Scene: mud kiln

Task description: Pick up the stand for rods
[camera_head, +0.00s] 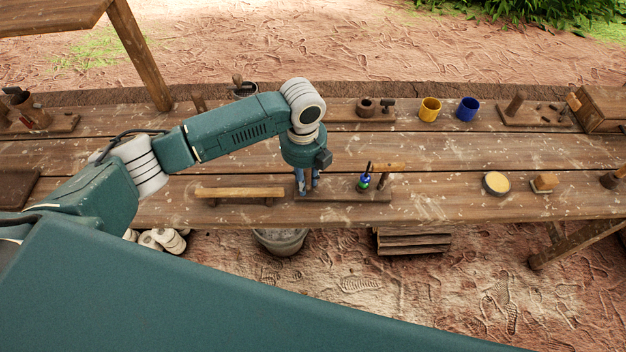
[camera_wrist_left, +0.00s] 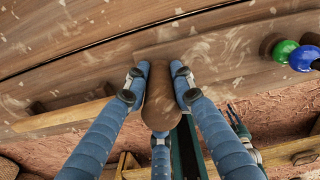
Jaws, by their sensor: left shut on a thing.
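The stand for rods appears to be the low wooden board (camera_head: 345,196) near the front edge of the table. A dark upright post (camera_head: 383,180) stands at its right end. My left gripper (camera_head: 306,186) points down at the board's left end. The left gripper also shows there (camera_wrist_left: 158,85). The fingers hide much of this post in the head view.
A wooden bar on feet (camera_head: 240,192) lies to the left. Yellow (camera_head: 430,109) and blue (camera_head: 467,108) cups stand behind. The table's middle (camera_head: 420,155) is clear.

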